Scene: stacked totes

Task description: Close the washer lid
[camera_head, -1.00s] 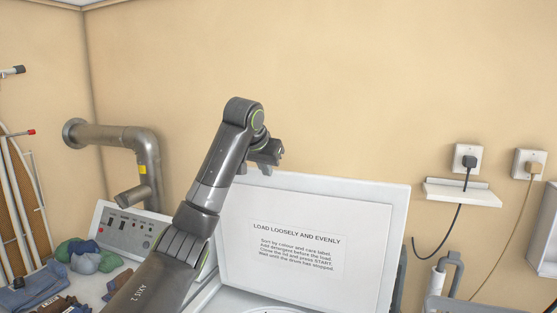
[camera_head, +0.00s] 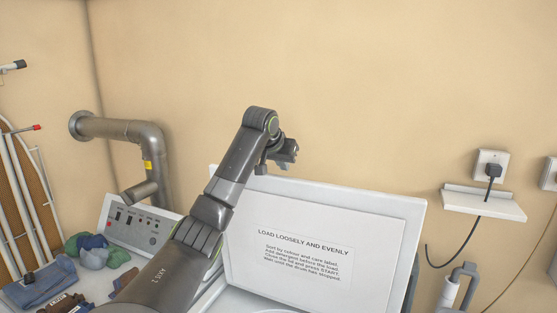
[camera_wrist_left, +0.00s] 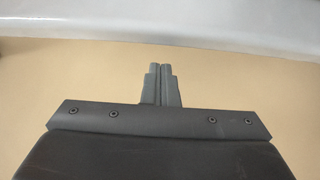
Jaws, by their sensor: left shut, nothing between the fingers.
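The washer lid (camera_head: 325,238) stands open and upright in the head view, its white inner face with a printed label toward me. My left gripper (camera_head: 264,168) is at the lid's top edge, left of its middle, with the arm reaching up from below. In the left wrist view the left gripper (camera_wrist_left: 161,68) is shut with its fingers together and nothing between them. A pale edge, likely the lid (camera_wrist_left: 160,22), runs across the top of that view just beyond the fingertips. Whether they touch cannot be told. My right gripper is not in view.
The washer's control panel (camera_head: 138,226) is left of the lid, with folded and crumpled clothes (camera_head: 95,250) beside it. A grey pipe (camera_head: 147,150) comes from the wall behind. A small shelf (camera_head: 485,202) with a plugged cord is on the right wall.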

